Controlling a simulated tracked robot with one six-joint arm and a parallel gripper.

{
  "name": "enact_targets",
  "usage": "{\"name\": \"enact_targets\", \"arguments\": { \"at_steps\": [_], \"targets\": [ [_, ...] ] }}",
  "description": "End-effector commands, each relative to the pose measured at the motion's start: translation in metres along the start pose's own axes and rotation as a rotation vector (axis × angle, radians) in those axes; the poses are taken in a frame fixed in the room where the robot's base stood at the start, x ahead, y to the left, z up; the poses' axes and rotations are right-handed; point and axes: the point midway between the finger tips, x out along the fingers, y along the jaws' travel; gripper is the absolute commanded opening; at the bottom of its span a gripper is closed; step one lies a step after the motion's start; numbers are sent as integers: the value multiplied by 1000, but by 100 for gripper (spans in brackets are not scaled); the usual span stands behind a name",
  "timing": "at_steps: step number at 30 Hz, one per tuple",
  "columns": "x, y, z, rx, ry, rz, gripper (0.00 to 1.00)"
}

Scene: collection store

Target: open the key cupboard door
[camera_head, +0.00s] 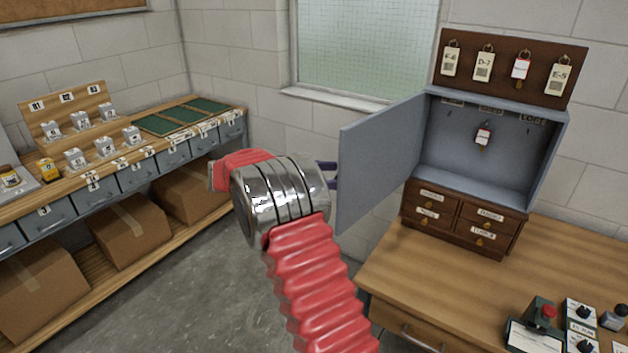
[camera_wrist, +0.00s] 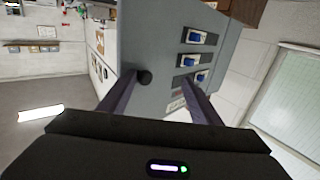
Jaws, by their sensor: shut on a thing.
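The key cupboard (camera_head: 490,150) is a blue-grey box on a brown drawer unit. Its door (camera_head: 380,160) stands wide open, swung out to the left, with its inner face towards the head camera. A tag hangs inside the cupboard. My gripper (camera_head: 334,175) is at the door's free left edge, its fingertips partly hidden behind the door in the head view. In the wrist view a small dark knob (camera_wrist: 145,77) on a grey panel shows at the fingertips, close to the left finger. My gripper is shut on the knob; the exact contact is hard to see.
A wooden desk (camera_head: 400,260) carries the cupboard, with small devices (camera_head: 545,325) at its front right. A brown board (camera_head: 510,68) with several tags tops the cupboard. A shelf bench with drawers (camera_head: 140,172) and boxes (camera_head: 130,232) runs along the left. Floor (camera_head: 190,290) between is clear.

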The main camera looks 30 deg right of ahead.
Motion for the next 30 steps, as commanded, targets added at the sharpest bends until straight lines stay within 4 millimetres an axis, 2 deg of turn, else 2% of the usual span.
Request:
{"name": "enact_targets", "arguments": {
  "at_steps": [1, 8, 13, 16, 17, 24, 30],
  "targets": [
    [5, -4, -3, 8, 1, -5, 40],
    [6, -4, -4, 8, 1, -4, 41],
    [6, -4, -14, 10, 1, -3, 43],
    [6, -3, -27, 12, -1, -2, 42],
    [6, -2, -31, 13, -1, -1, 38],
    [4, 0, -70, 7, -1, 1, 38],
    [3, 2, -94, 4, -1, -1, 38]
  ]
}}
